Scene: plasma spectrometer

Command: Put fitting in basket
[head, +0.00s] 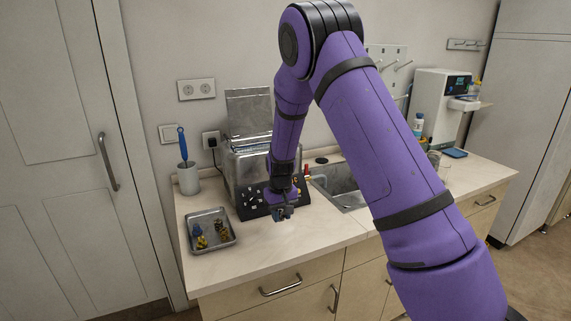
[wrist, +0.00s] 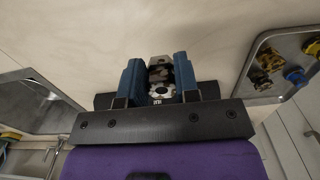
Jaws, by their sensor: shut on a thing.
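My gripper (head: 283,212) is above the counter, in front of the metal tabletop machine (head: 248,168) and right of the tray. In the wrist view its blue fingers (wrist: 158,82) are shut on a small grey metal fitting (wrist: 160,74), with a dark-and-light star-shaped face towards the camera. The fingers hide the fitting's sides. I cannot make out a separate basket. The machine's lid (head: 249,110) stands open, and my arm covers part of its top.
A metal tray (head: 212,243) with several brass and blue-topped parts lies at the counter's left; it also shows in the wrist view (wrist: 252,88). A sink (head: 340,187) is to the right. A grey cup (head: 188,180) with a blue-handled tool stands behind the tray. The front counter is clear.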

